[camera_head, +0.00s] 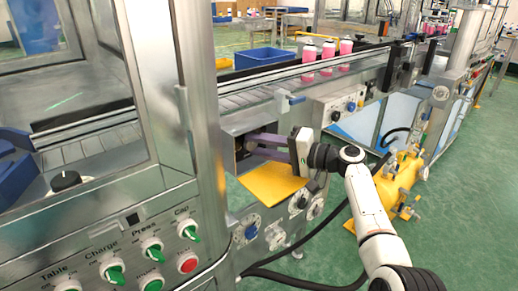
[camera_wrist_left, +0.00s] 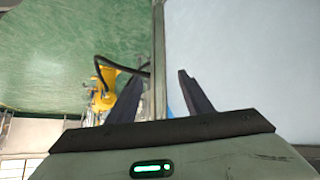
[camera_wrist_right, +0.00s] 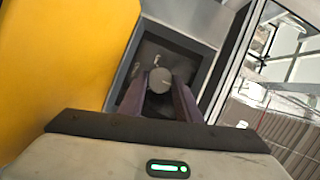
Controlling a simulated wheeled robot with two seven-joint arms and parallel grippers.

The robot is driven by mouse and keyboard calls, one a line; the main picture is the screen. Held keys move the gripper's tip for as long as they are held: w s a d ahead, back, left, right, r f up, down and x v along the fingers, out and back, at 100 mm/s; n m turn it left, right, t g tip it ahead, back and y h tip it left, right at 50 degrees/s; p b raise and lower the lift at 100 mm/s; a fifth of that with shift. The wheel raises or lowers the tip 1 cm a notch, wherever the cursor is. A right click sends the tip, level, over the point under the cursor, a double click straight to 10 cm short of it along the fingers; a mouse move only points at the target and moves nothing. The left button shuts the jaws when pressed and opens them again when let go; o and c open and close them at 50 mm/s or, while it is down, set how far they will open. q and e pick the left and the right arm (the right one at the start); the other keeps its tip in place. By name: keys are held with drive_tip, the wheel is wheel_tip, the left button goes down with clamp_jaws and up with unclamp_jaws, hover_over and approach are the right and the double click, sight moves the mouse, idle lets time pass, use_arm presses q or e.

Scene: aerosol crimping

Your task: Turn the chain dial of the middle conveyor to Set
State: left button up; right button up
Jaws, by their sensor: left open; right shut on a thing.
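The chain dial (camera_wrist_right: 160,80) is a round grey knob inside a recessed metal box under the middle conveyor (camera_head: 270,88). In the right wrist view it sits between the two fingertips of my right gripper (camera_wrist_right: 160,90), which is shut on it. In the head view my right gripper (camera_head: 254,146) reaches left into the recess, and its fingers hide most of the dial. The dial's markings are too small to read. My left gripper (camera_wrist_left: 157,85) is open and empty in the left wrist view; it does not show in the head view.
A yellow flap (camera_head: 272,184) sticks out just below the recess. A control panel (camera_head: 340,108) with knobs is to the right. Pink cans (camera_head: 327,55) stand on the conveyor beside a blue bin (camera_head: 265,59). A switch panel (camera_head: 130,255) is at front left.

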idle(0.4)
drive_tip(key=o, duration=1.1)
drive_tip(key=shift+c, duration=0.2)
drive_tip(key=p+v, duration=0.1)
drive_tip(key=v, duration=0.9)
drive_tip(key=shift+s+d, duration=0.1)
drive_tip(key=shift+d, duration=0.05)
